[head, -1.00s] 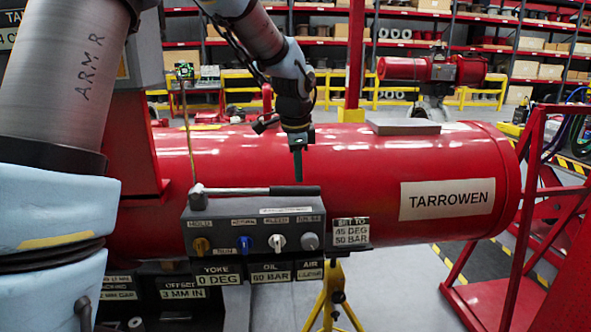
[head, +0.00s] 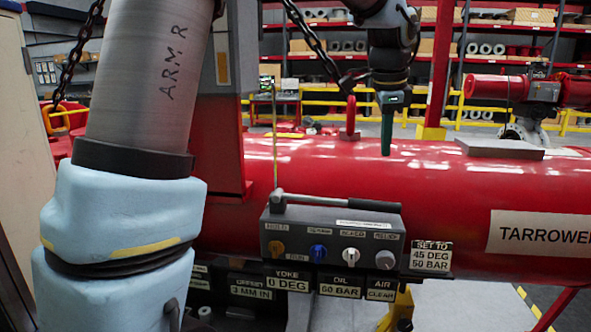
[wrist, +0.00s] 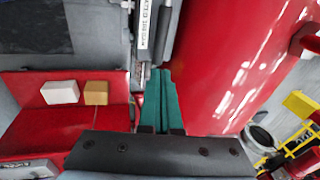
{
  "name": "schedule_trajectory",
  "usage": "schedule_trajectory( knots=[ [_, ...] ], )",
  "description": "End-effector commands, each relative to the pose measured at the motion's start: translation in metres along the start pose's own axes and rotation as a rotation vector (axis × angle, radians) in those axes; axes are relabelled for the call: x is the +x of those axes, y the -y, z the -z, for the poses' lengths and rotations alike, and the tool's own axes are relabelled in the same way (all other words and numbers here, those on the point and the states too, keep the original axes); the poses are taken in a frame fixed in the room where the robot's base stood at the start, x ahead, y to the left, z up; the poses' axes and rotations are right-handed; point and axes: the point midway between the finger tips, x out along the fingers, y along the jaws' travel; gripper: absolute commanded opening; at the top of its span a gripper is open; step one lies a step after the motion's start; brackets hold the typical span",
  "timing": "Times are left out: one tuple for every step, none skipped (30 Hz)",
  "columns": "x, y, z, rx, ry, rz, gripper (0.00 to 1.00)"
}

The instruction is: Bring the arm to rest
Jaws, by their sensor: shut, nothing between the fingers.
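My gripper (head: 387,128) hangs from my arm at the upper middle of the head view, fingers pointing down. Its green fingers are together with nothing between them, and they also show in the wrist view (wrist: 160,98). In the head view the fingers overlap the top of the red cylinder (head: 430,185); I cannot tell the exact gap. The grey control box (head: 335,238) with several knobs stands in front of the cylinder, below and left of my gripper.
A sign (head: 430,257) reads 45 DEG, 50 BAR. A grey plate (head: 499,148) lies on the cylinder. A chain (head: 313,40) hangs left of my gripper. In the wrist view, white (wrist: 60,92) and tan (wrist: 96,93) blocks sit on a red surface.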

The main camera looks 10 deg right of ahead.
Motion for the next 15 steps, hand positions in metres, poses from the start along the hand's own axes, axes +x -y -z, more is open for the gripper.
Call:
schedule_trajectory(
  knots=[
    [0.007,-0.001,-0.016,-0.055,0.011,-0.006,0.0],
    [0.013,-0.002,-0.028,-0.1,0.017,-0.008,0.0],
    [0.022,-0.005,-0.046,-0.174,0.028,-0.012,0.0],
    [0.029,-0.008,-0.062,-0.24,0.037,-0.016,0.0],
    [0.037,-0.012,-0.08,-0.313,0.045,-0.018,0.0],
    [0.048,-0.02,-0.106,-0.422,0.058,-0.023,0.0],
    [0.056,-0.027,-0.126,-0.508,0.068,-0.024,0.0],
    [0.063,-0.035,-0.145,-0.595,0.077,-0.026,0.0],
    [0.072,-0.047,-0.17,-0.713,0.089,-0.028,0.0],
    [0.079,-0.057,-0.188,-0.801,0.098,-0.027,0.0],
    [0.085,-0.068,-0.206,-0.89,0.107,-0.027,0.0],
    [0.092,-0.084,-0.228,-1.008,0.118,-0.026,0.0],
    [0.096,-0.097,-0.243,-1.092,0.126,-0.025,0.0],
    [0.1,-0.109,-0.257,-1.174,0.133,-0.022,0.0],
    [0.105,-0.126,-0.273,-1.277,0.142,-0.019,0.0]
  ],
)
